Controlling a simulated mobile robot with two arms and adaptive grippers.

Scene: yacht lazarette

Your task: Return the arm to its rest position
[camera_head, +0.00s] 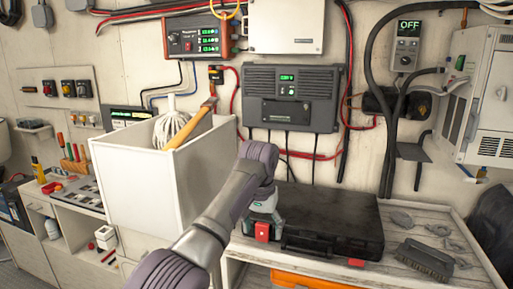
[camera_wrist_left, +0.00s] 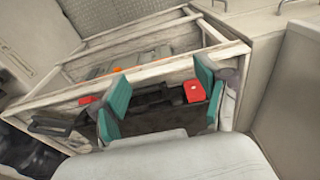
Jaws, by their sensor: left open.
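My left arm reaches in from the bottom of the head view. Its gripper (camera_head: 264,215) is at the front left corner of a closed black case (camera_head: 335,215) on the bench. In the left wrist view the gripper (camera_wrist_left: 160,97) is open, with its teal finger pads apart. The case's dark front (camera_wrist_left: 160,105) and a red latch (camera_wrist_left: 195,91) show between or just behind the pads. I cannot tell whether the fingers touch the case. The same red latch (camera_head: 262,232) shows below the gripper in the head view. My right gripper is not in view.
The case rests on a pale wooden bench (camera_head: 400,262). A brush (camera_head: 427,260) and grey metal pieces lie on its right. A tall white bin (camera_head: 165,180) with a wooden handle and mop head stands left of the arm. Wall boxes and cables are behind.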

